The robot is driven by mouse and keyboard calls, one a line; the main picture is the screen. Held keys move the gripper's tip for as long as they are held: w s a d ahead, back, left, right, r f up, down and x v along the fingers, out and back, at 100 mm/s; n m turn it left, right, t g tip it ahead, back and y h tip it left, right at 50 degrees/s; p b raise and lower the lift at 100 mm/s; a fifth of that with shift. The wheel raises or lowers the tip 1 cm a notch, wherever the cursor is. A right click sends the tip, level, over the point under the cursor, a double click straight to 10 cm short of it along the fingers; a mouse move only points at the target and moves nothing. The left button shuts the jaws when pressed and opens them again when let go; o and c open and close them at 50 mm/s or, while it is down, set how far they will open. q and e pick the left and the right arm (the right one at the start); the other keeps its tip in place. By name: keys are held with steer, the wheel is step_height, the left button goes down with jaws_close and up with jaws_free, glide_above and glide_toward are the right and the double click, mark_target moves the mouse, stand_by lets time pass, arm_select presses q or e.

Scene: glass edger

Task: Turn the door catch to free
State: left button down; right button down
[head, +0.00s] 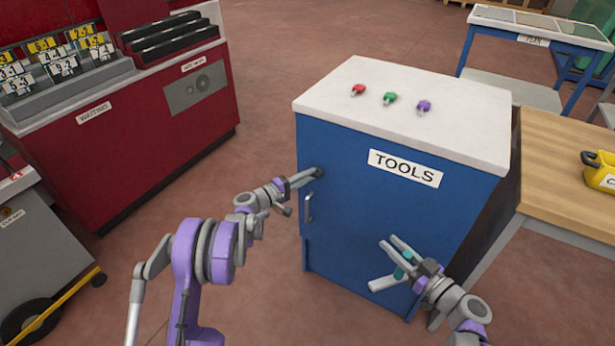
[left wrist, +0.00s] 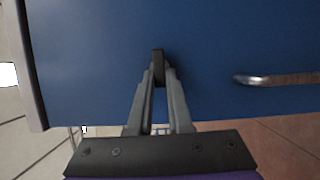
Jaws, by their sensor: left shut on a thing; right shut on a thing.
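The door catch (head: 319,173) is a small dark piece near the upper left edge of the blue tool cabinet's door (head: 350,220), above the metal door handle (head: 309,207). My left gripper (head: 312,174) is at the catch with its fingers closed around it. In the left wrist view the dark catch (left wrist: 158,60) sits between the fingertips, its long side across the line of the handle (left wrist: 275,79). The door looks shut. My right gripper (head: 392,243) is in front of the door's lower right, shut on a small teal thing (head: 402,270); its full shape is unclear.
Red, green and purple small items (head: 390,98) lie on the cabinet's white top (head: 450,120). A wooden bench (head: 570,150) with a yellow container (head: 602,172) stands close on the right. A red cabinet (head: 150,130) stands at the left. Floor left of the blue cabinet is clear.

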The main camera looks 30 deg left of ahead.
arm_select(q)
steer(key=c, duration=0.8)
jaws_free()
steer(key=shift+c, duration=0.2)
steer(key=shift+s, duration=0.1)
steer(key=v, duration=1.1)
steer(key=shift+s+a+p, duration=0.15)
steer(key=shift+s+p, duration=0.15)
steer(key=shift+s, duration=0.1)
